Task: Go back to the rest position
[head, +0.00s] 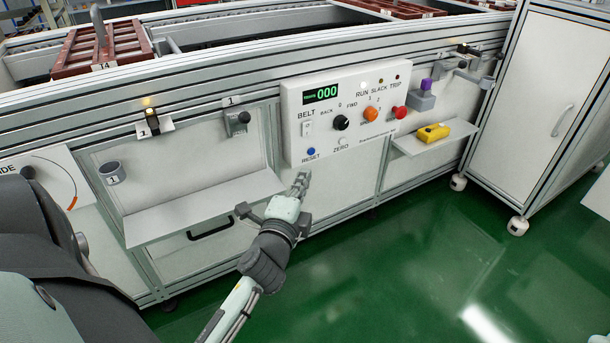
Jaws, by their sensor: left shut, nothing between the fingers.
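My left gripper (302,180) is shut and empty. It is in front of the conveyor's lower side, just below the blue RESET button (311,170); whether it touches the panel I cannot tell. The white control panel (350,108) carries a green display reading 000 (321,94), a belt switch (307,129), a black knob (340,122), an orange knob (371,113) and a red button (400,112). My right gripper is not in view.
A yellow device (433,132) lies on a small shelf (418,145) at right. A longer empty shelf (200,207) juts out at left. A white cabinet on casters (535,100) stands at far right. The green floor (420,270) in front is clear.

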